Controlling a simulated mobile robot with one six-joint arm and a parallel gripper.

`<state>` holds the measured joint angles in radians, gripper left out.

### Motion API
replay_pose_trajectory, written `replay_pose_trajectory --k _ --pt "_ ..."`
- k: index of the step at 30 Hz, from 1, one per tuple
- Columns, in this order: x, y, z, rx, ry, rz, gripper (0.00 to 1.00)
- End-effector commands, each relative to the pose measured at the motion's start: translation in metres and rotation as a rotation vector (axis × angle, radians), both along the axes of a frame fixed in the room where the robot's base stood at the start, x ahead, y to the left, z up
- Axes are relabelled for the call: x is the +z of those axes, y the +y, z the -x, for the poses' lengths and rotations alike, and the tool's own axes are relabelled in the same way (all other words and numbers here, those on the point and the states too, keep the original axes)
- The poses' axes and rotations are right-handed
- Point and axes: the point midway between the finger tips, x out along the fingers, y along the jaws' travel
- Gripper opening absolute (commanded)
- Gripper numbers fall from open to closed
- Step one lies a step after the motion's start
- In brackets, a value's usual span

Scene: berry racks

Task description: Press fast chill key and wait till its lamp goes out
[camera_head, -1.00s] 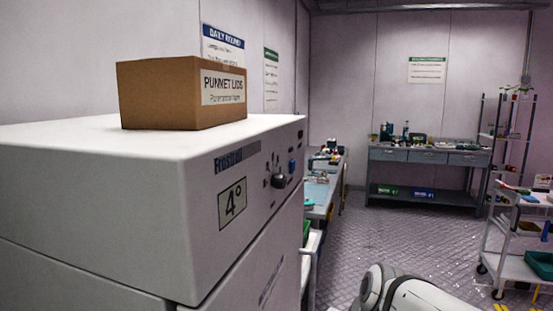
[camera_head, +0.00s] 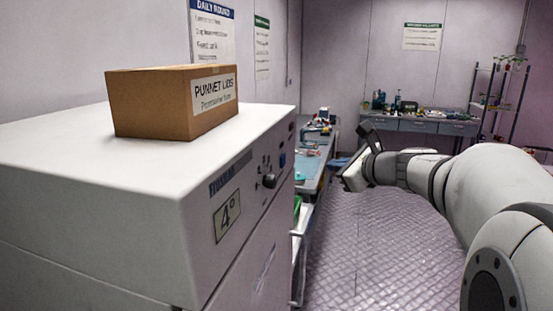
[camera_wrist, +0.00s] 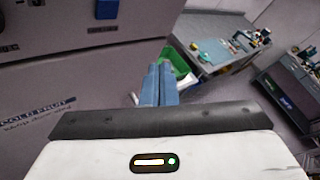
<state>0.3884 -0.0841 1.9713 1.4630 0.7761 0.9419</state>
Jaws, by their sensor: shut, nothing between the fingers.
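A white chiller (camera_head: 150,220) fills the left of the head view, with a 4° display (camera_head: 227,215) and a dark knob (camera_head: 269,181) on its front. A blue key (camera_head: 282,160) sits right of the knob; it also shows at the top of the wrist view (camera_wrist: 107,9), with a small dark label under it too blurred to read. I cannot make out a lit lamp. My gripper (camera_wrist: 160,68) is shut and empty, its blue fingers below and right of the key, apart from it. In the head view my arm's end is right of the chiller front.
A cardboard box of punnet lids (camera_head: 150,105) stands on the chiller. Beyond it are a side bench (camera_head: 312,165) and a green crate (camera_wrist: 180,65). A back bench (camera_head: 425,127) and a rack (camera_head: 497,95) stand farther off. The floor right of the chiller is clear.

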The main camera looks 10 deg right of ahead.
Motion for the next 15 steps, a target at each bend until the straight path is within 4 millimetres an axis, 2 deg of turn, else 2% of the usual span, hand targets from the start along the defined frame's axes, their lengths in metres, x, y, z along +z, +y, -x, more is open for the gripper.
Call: replay_pose_trajectory --k 8,15 --pt "0.0 0.007 -0.002 0.003 0.0 0.002 0.0" --pt "0.0 0.036 -0.014 0.005 0.001 0.003 0.0"
